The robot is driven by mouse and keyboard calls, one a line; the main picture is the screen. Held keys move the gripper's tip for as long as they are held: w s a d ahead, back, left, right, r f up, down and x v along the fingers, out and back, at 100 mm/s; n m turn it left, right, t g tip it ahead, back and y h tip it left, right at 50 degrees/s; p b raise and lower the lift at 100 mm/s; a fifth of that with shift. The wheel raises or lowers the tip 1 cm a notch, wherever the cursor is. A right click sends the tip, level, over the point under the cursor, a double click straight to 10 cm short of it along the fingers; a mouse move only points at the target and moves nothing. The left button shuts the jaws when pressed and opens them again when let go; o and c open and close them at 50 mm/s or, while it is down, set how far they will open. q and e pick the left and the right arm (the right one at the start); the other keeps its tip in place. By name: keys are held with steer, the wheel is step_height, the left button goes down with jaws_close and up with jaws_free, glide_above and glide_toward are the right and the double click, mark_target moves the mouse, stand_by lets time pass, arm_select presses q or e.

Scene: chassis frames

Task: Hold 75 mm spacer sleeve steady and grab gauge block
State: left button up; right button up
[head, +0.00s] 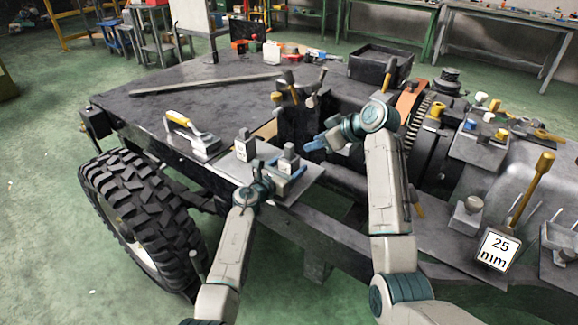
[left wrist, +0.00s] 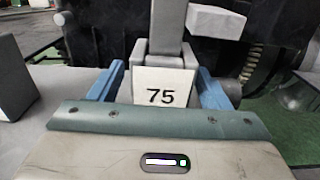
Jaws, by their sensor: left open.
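A grey block-shaped piece with an upright post and a white plate marked 75 (left wrist: 160,95) stands in the middle of the left wrist view; I take it as the spacer sleeve. In the head view it appears to be the grey piece (head: 288,158) on the small metal plate. My left gripper (head: 282,170) is open, with its blue fingers (left wrist: 160,82) on either side of the piece. My right gripper (head: 316,144) hangs behind and to the right; its jaw opening is unclear. I cannot tell which piece is the gauge block.
A similar labelled grey piece (head: 245,147) stands just left. A yellow-handled tool (head: 196,138) lies on the dark deck (head: 215,85). A 25 mm sign (head: 497,250) stands at right. A large tyre (head: 135,220) is at left. Clamps and the dark chassis crowd the area behind.

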arm_select(q)
steer(key=c, duration=1.1)
steer(key=shift+c, duration=0.2)
